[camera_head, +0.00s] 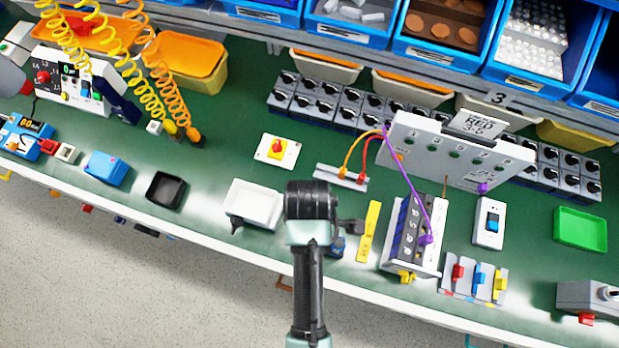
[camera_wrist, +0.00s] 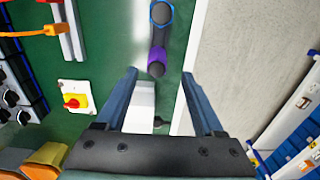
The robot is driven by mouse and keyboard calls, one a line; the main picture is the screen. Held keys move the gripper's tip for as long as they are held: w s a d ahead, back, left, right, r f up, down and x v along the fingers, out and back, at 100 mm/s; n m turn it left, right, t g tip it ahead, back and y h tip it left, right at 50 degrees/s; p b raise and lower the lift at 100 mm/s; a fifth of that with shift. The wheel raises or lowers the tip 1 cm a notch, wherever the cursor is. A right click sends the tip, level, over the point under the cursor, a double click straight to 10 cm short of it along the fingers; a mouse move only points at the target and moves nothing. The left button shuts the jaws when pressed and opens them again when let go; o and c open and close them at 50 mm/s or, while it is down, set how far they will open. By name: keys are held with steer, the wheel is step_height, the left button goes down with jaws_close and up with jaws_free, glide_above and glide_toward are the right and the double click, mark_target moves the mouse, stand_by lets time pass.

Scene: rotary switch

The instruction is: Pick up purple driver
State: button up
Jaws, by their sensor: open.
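The purple driver (camera_wrist: 157,53) shows in the wrist view at the top middle. It has a purple band, a black end toward me and a dark part with a blue ring farther up. My gripper (camera_wrist: 159,74) is open, with one finger on each side of the driver's line. The driver's near end is level with the fingertips and touches neither finger visibly. In the head view my wrist (camera_head: 310,200) covers most of the gripper, and I cannot make out the purple band there.
A white tray (camera_head: 257,203) lies left of my wrist; part of it shows between my fingers. A yellow bar (camera_head: 369,231) and a grey block (camera_head: 413,235) with a purple cable stand to the right. A yellow-plated red switch (camera_head: 276,149) sits behind. The bench edge is close in front.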

steer(key=shift+w+f, duration=0.2)
steer(key=shift+f, duration=0.8)
steer(key=shift+d+f+p, duration=0.15)
steer(key=shift+f+p, duration=0.35)
steer(key=shift+f, duration=2.15)
steer(key=shift+c, duration=0.3)
jaws_close()
